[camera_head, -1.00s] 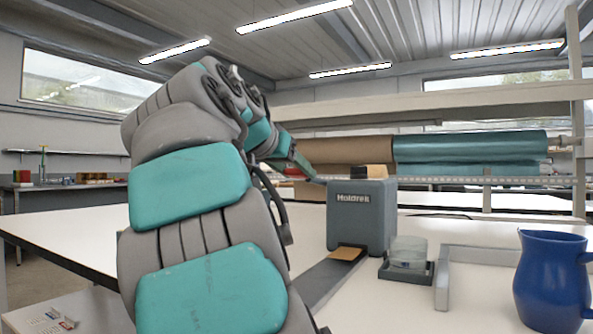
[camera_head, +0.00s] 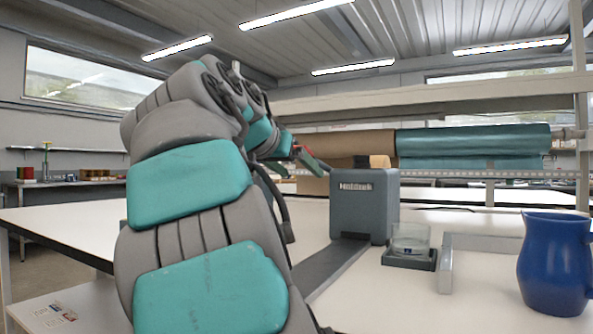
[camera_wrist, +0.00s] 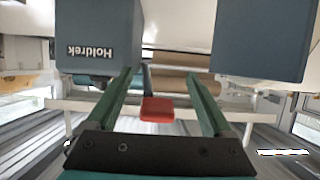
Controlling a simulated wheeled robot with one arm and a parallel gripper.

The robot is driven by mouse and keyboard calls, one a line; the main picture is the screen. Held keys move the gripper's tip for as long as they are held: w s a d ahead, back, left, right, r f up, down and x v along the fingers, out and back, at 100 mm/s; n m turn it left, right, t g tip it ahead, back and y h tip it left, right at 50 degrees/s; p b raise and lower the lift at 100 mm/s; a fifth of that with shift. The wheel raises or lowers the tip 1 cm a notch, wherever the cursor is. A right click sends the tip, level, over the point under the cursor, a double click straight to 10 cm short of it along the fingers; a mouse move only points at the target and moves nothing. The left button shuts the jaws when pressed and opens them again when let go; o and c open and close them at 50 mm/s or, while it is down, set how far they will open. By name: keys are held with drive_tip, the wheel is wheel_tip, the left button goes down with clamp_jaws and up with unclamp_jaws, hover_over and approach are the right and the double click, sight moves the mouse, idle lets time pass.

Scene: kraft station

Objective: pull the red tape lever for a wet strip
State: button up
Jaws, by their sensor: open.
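The tape dispenser is a dark grey box (camera_head: 365,206) marked Holdrek, standing on the white table, with a tan roll showing at its top. In the wrist view its dark body (camera_wrist: 100,38) fills the upper left. The red lever (camera_wrist: 157,109) shows in the wrist view as a small red block, in the gap between my two green fingers. My gripper (camera_wrist: 161,78) is open, and the fingers look clear of the red block. In the head view my gripper (camera_head: 312,162) is beside the dispenser's upper left, partly hidden behind my arm.
A glass (camera_head: 410,240) on a dark tray stands right of the dispenser. A pale raised frame (camera_head: 445,265) and a blue jug (camera_head: 553,265) are further right. Brown and teal rolls (camera_head: 472,141) lie behind. A dark strip (camera_head: 330,262) runs forward from the dispenser.

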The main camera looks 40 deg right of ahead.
drive_tip(key=v, duration=0.7)
drive_tip(key=shift+s+a, duration=0.2)
drive_tip(key=shift+a, duration=0.1)
drive_tip(key=shift+r, duration=0.1)
